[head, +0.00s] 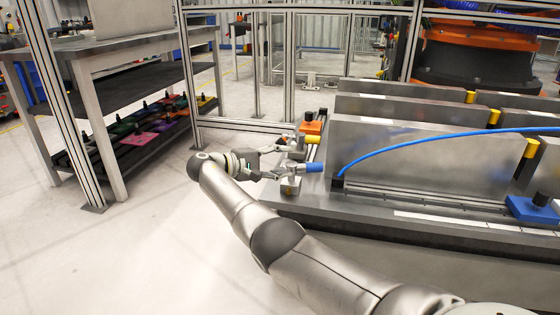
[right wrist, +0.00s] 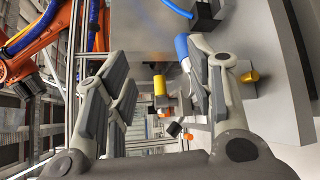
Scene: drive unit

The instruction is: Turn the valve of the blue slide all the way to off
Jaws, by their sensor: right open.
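The blue valve handle (head: 314,168) sticks out to the right from a small metal valve body (head: 290,186) at the left end of the metal bench. My right gripper (head: 276,163) is open at the bench's left end, close to the valve. In the right wrist view the blue handle (right wrist: 182,48) shows beside the right finger, partly hidden by it; I cannot tell whether they touch. The blue slide (head: 535,208) sits at the right of its rail, and a blue hose (head: 440,139) arches over that lane. My left gripper is not in view.
A yellow valve handle (head: 312,140) stands just behind the blue one and shows between my fingers in the wrist view (right wrist: 159,86). Upright metal plates (head: 430,155) divide the bench. Floor (head: 130,240) left of the bench is clear.

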